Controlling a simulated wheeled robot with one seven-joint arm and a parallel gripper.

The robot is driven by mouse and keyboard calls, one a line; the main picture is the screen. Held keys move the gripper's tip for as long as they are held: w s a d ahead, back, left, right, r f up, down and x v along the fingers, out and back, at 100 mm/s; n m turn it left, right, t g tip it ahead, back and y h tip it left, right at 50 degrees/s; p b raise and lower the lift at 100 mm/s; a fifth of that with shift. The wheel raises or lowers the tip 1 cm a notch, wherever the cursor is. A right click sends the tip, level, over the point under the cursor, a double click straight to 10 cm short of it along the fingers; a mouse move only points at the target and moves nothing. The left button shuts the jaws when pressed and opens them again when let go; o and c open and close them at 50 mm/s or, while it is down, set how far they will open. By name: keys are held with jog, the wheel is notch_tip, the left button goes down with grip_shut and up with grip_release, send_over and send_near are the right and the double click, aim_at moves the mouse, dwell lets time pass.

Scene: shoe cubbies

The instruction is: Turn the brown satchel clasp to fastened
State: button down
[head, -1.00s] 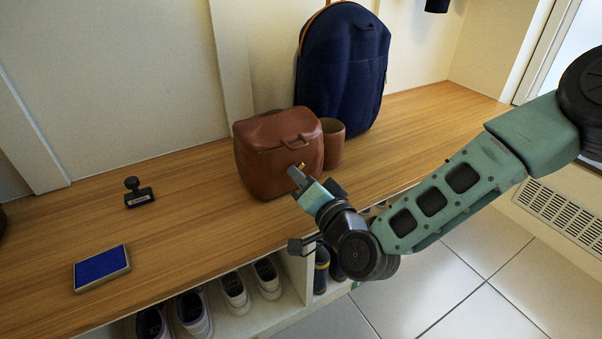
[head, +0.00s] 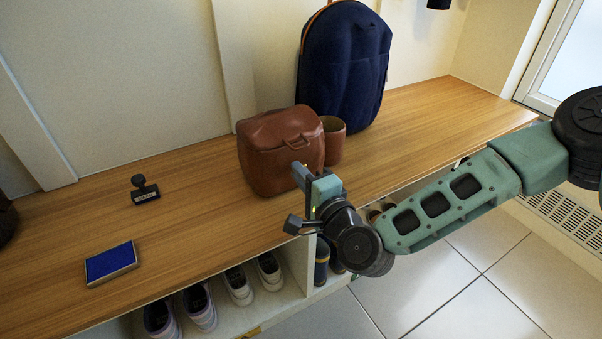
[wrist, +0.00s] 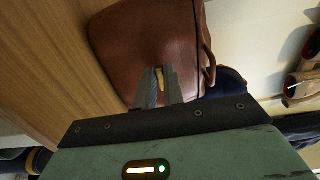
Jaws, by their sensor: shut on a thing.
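The brown satchel (head: 268,160) stands upright on the wooden bench, its front turned toward my gripper. In the wrist view the satchel (wrist: 140,35) fills the upper middle. Its small brass clasp (wrist: 160,76) shows between my fingertips; in the head view the gripper hides it. My gripper (head: 300,178) is at the satchel's front face, and in the wrist view its two fingers (wrist: 160,90) are shut on the clasp. The clasp's exact turn angle is hard to tell.
A brown cup (head: 333,138) and a navy backpack (head: 343,70) stand close behind and right of the satchel. A stamp (head: 144,190) and a blue ink pad (head: 110,263) lie to the left. Shoes (head: 238,286) fill the cubbies below.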

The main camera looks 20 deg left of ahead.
dwell(0.4)
jog(key=c, duration=1.5)
grip_release()
jog(key=shift+s+d, duration=0.1)
jog(key=p+v, duration=0.4)
jog(key=v, duration=1.3)
